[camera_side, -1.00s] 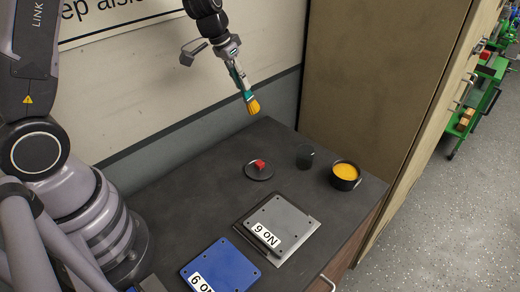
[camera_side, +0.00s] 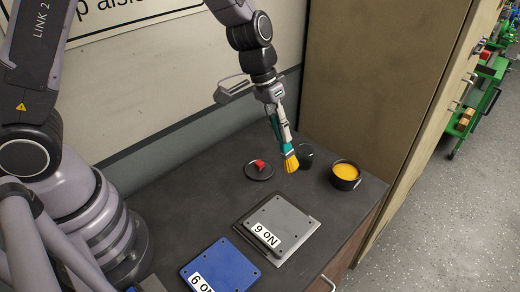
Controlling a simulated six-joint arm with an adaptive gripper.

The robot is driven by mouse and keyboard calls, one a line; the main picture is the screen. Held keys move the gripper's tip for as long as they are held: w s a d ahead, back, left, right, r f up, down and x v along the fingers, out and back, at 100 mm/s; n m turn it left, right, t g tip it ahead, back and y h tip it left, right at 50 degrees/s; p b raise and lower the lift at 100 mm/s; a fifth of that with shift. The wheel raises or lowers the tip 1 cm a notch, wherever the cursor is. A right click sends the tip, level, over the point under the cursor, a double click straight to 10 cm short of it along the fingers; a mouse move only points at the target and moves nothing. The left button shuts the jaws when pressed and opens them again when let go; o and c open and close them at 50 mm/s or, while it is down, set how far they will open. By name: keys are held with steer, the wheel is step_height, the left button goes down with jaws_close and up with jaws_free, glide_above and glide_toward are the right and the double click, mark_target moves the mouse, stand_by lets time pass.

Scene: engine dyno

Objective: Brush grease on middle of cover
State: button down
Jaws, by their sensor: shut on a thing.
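My gripper (camera_side: 277,118) is shut on a brush with a teal handle (camera_side: 286,148) and yellow-orange bristles (camera_side: 291,164). The brush points down, tilted slightly, and hangs above the bench beyond the covers. A grey cover (camera_side: 283,217) marked "No 6" lies on a flat plate in the middle of the bench. A blue cover (camera_side: 222,264) with a similar label lies to its lower left, partly cut off by the frame. A dark pot (camera_side: 346,184) holding yellow-orange grease (camera_side: 345,172) stands at the right, apart from the brush.
A small dark dish (camera_side: 258,175) with a red block (camera_side: 260,164) sits left of the bristles. A dark glass cup (camera_side: 305,155) stands just behind the bristles. A tall cabinet (camera_side: 355,80) borders the bench at the back right. The bench (camera_side: 190,205) is bare left of the covers.

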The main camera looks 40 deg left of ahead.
steer(key=s+d+f+g, duration=0.1)
steer(key=s+d+f, duration=0.2)
steer(key=d+f, duration=0.2)
steer(key=shift+s+d+f, duration=0.2)
steer(key=shift+s+f, duration=0.1)
steer(key=shift+f, duration=0.15)
